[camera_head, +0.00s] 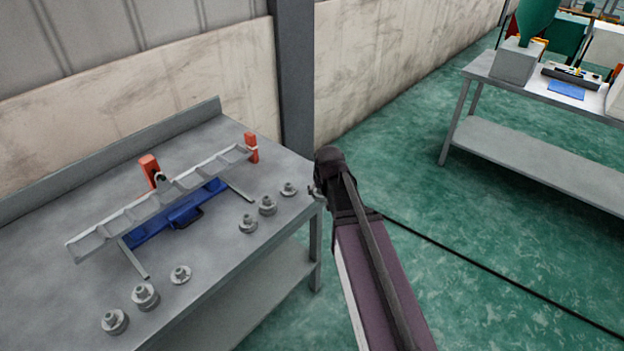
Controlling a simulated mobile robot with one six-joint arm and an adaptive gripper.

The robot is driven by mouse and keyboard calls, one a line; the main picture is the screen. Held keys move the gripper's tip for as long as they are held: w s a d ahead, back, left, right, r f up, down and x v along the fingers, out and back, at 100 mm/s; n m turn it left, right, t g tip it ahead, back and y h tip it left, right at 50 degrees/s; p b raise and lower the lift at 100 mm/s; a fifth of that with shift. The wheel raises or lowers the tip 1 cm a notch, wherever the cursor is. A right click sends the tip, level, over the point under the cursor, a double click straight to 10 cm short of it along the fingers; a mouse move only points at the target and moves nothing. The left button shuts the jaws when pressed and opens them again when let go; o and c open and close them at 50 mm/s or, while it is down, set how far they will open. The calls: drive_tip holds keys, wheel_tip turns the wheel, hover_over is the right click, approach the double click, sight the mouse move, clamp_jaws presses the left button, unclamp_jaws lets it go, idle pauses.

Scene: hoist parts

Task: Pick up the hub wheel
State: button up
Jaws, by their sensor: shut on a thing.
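Small grey stepped round metal parts stand in two groups along the front of the grey table. The near group has a part at the corner (115,321), a larger one (145,296) and a flatter one (180,274). The far group has three more (248,223), (267,205), (289,188). My gripper (316,191) is at the table's right corner, just right of the far group. It is shut on a small grey part, which looks like a hub wheel. My dark wrist hides most of the fingers and of the held part.
A long grey slotted rack (95,238) with a blue base (150,230) and orange end pieces (251,141) stands on the table (60,300). A dark post (294,70) rises behind. A second table (540,155) stands at the right, across open green floor (470,240).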

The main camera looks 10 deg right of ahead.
drive_tip(key=shift+s+d+r, duration=0.1)
drive_tip(key=shift+s+d, duration=0.1)
drive_tip(key=shift+s, duration=0.85)
idle(0.4)
